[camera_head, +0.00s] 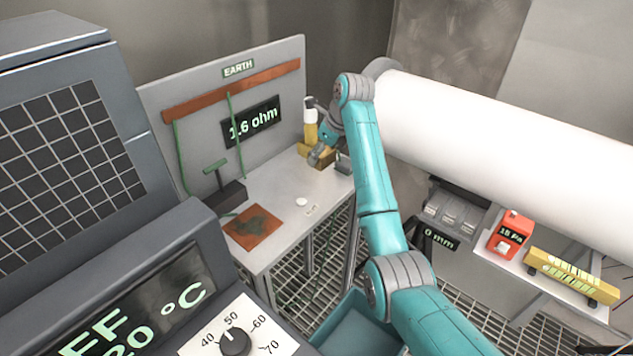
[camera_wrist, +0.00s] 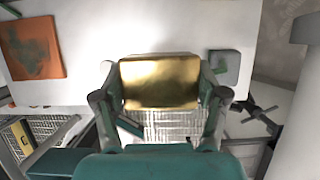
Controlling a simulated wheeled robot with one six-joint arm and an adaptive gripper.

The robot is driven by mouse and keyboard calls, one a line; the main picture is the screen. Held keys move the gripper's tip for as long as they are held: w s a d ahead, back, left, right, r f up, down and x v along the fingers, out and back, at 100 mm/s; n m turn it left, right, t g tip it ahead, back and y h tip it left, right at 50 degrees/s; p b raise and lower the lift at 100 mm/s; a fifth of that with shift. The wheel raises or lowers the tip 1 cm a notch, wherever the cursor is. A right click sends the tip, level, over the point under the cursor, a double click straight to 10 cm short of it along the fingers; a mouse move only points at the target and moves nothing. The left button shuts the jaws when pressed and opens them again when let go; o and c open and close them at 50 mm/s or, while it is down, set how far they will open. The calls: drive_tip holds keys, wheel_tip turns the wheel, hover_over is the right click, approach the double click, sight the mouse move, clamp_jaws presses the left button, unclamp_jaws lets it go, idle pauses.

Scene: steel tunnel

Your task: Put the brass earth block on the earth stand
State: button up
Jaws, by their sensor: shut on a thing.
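The brass earth block (camera_wrist: 160,82) is a gold-coloured box held between the two fingers of my gripper (camera_wrist: 160,98) in the wrist view. In the head view my gripper (camera_head: 321,154) is at the right end of the white bench, with the block (camera_head: 326,160) partly hidden behind it. The block is over the bench's front edge in the wrist view; I cannot tell its height above the top. The earth stand appears to be this bench (camera_head: 283,188), with a grey backboard marked EARTH (camera_head: 238,69). A stained copper plate (camera_head: 253,226) lies at its left end, also in the wrist view (camera_wrist: 32,48).
A yellow and white bottle (camera_head: 310,122) stands behind my gripper. A small dark grey pad (camera_wrist: 224,68) lies right of the block. A green-handled dark block (camera_head: 226,196) is near the backboard. A big white pipe (camera_head: 510,140) runs at the right. The bench middle is mostly clear.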

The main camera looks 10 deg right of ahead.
sight(318, 183)
wheel_tip(318, 183, down, 8)
drive_tip(key=shift+f, duration=0.1)
idle(0.4)
drive_tip(key=shift+f, duration=0.1)
drive_tip(key=o, duration=1.6)
drive_tip(key=v, duration=1.2)
drive_tip(key=shift+w+a, duration=0.1)
